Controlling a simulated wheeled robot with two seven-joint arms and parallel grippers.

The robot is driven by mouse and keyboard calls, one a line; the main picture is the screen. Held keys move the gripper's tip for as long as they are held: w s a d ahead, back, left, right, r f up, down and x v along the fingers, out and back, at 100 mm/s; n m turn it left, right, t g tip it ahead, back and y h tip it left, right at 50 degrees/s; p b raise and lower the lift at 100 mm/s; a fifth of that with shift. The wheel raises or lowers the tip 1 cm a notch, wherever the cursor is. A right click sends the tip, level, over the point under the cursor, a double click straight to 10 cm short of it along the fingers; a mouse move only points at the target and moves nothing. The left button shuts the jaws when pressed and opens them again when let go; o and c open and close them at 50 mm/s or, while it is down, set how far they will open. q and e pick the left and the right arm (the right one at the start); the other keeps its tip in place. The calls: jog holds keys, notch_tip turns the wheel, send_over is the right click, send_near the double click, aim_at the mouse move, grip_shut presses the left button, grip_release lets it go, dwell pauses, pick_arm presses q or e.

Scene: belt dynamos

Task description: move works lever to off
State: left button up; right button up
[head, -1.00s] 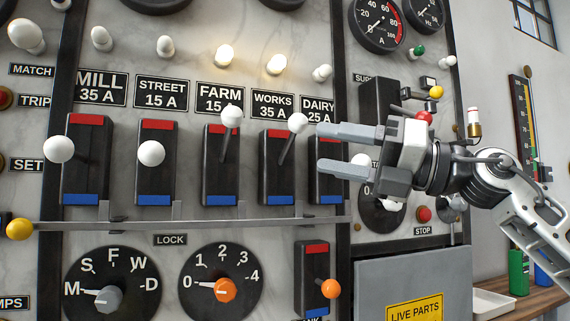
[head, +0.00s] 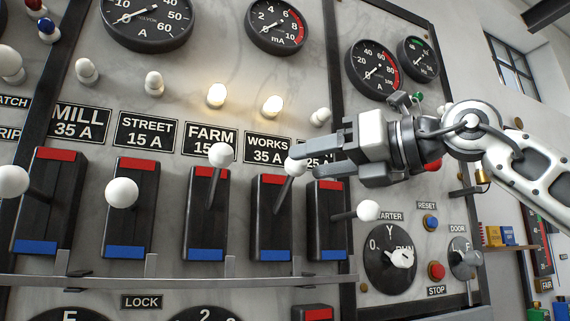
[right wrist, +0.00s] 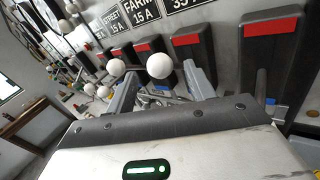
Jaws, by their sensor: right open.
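The works lever (head: 282,190) sits on a black switch block (head: 271,221) with a red top and a blue bottom, under the WORKS 35 A label (head: 267,149). Its lever slants up and its white knob (head: 296,166) is level with the red end. My right gripper (head: 298,160) comes in from the right, open, with its fingertips at this knob. In the right wrist view a white knob (right wrist: 160,66) shows between the spread fingers (right wrist: 161,90); contact cannot be told. My left gripper is not in view.
The farm lever (head: 220,157) is up, close on the left. The dairy lever (head: 367,210) sticks out below my right gripper. Street (head: 121,193) and mill (head: 12,181) levers stand further left. Lamps above farm (head: 217,95) and works (head: 272,106) glow. A metal rail (head: 180,282) runs below.

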aim_at(287, 186)
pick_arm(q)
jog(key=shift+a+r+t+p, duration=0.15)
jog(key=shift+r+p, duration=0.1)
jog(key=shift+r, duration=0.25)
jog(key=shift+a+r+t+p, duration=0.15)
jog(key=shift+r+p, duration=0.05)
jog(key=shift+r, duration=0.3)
pick_arm(e)
jog(key=x, duration=0.6)
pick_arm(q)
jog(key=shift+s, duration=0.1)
pick_arm(e)
grip_shut()
